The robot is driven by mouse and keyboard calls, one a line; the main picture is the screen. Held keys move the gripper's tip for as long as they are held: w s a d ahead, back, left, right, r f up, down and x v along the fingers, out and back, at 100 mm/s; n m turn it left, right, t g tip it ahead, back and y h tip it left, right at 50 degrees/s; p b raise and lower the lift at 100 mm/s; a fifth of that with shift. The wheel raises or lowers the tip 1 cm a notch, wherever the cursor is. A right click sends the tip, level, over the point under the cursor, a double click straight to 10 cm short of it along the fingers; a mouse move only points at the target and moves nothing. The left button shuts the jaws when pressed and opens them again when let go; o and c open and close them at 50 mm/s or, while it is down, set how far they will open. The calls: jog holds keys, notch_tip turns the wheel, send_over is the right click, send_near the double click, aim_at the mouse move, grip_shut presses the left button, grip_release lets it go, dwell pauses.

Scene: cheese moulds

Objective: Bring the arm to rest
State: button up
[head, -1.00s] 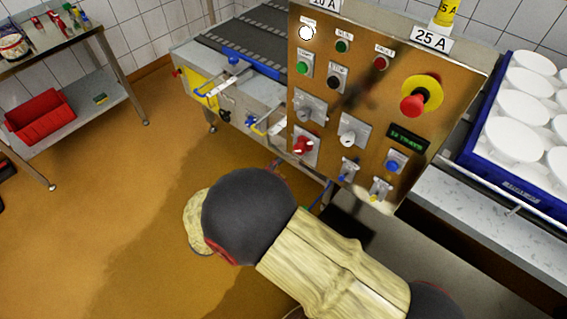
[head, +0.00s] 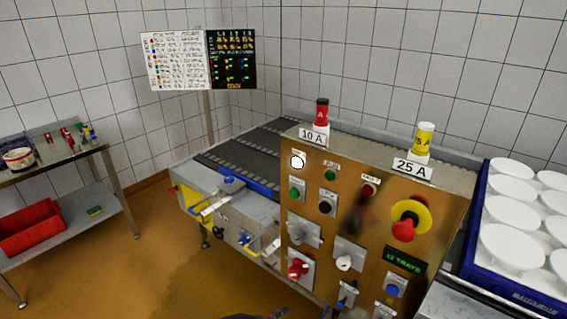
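My gripper is not in the head view now. Only a small dark piece, perhaps of my arm, shows at the bottom edge. The control panel (head: 335,205) stands right of centre. It carries a red emergency button on a yellow ring (head: 407,222), a red rotary switch (head: 297,268), several other knobs and buttons, and a lit green display (head: 405,261). On its top stand a red fuse (head: 321,112) behind a "10 A" label and a yellow fuse (head: 425,138) behind a "25 A" label.
A conveyor (head: 255,152) runs behind the panel. A blue crate (head: 488,284) of white moulds stands at right. A steel trolley (head: 75,208) with a red bin (head: 30,230) stands at left. A chart board (head: 175,60) stands behind. The visible floor between is clear.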

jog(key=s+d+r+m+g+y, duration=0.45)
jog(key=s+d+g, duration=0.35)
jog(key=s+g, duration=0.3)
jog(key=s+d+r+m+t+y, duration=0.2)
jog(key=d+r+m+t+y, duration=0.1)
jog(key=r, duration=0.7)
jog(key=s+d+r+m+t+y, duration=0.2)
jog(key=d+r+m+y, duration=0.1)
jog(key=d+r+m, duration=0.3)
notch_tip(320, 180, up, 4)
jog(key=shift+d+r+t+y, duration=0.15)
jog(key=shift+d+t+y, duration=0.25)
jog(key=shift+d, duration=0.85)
